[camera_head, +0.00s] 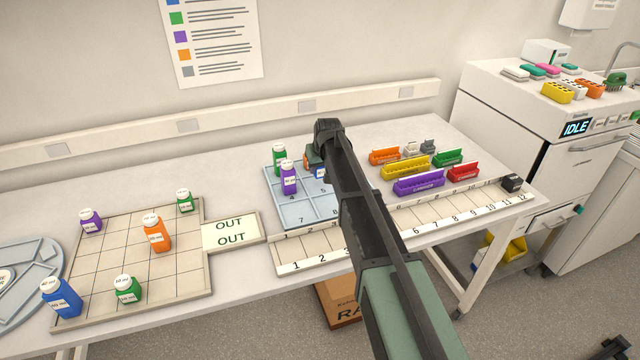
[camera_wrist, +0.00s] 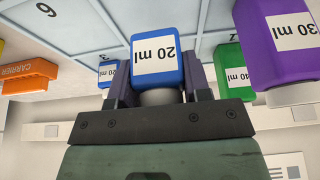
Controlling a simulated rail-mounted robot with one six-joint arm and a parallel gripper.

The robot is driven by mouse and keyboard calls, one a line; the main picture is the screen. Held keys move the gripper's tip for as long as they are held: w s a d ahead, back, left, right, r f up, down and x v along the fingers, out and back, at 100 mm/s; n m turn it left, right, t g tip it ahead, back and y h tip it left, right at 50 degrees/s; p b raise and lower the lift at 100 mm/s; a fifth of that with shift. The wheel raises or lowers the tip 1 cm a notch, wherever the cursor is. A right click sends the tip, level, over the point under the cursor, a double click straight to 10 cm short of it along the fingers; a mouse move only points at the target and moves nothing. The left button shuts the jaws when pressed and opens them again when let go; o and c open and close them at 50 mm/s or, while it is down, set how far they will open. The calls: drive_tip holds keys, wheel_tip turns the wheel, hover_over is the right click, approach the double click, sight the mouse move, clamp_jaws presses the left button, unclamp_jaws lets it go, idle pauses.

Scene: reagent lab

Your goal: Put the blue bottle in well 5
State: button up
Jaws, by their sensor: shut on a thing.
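A blue bottle (camera_wrist: 158,45) labelled 20 ml is between my gripper's fingers (camera_wrist: 158,82) in the wrist view, and the jaws are shut on it. The light-blue tray (camera_head: 312,208) with numbered wells lies beneath; number 5 shows just left of my arm in the head view. My gripper's tip is hidden there behind the arm. A blue patch (camera_head: 320,172) shows beside the arm; I cannot tell which bottle it is. A second, smaller-looking blue bottle (camera_wrist: 106,72) is beyond the left finger in the wrist view. Whether the held bottle touches the tray is unclear.
A purple bottle (camera_head: 288,180) stands by number 4, with a green bottle (camera_head: 279,157) behind it. The OUT grid (camera_head: 120,240) at left holds several bottles, including a blue one (camera_head: 60,298). Colored carriers (camera_head: 405,167) and a numbered strip (camera_head: 420,226) lie right of the tray.

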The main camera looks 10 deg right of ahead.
sight(320, 173)
wheel_tip(320, 173, down, 4)
drive_tip(key=b, duration=0.3)
drive_tip(key=shift+f, duration=0.15)
drive_tip(key=shift+r, duration=0.35)
drive_tip(key=shift+f, duration=0.25)
drive_tip(key=o, duration=0.9)
drive_tip(key=shift+r, duration=0.2)
drive_tip(key=shift+r+p, duration=0.35)
drive_tip(key=shift+p, duration=0.2)
drive_tip(key=a+p+v, duration=0.1)
drive_tip(key=p+v, duration=1)
drive_tip(key=v, duration=0.1)
drive_tip(key=s+g, duration=0.1)
drive_tip(key=s, duration=1)
drive_tip(key=s+f+m+g, duration=0.1)
drive_tip(key=s+g, duration=0.1)
drive_tip(key=s, duration=0.9)
drive_tip(key=s+f+g, duration=0.1)
drive_tip(key=s, duration=1)
drive_tip(key=shift+s+d+m+h+b, duration=0.25)
drive_tip(key=shift+s+m+h+b, duration=0.05)
drive_tip(key=shift+s, duration=0.05)
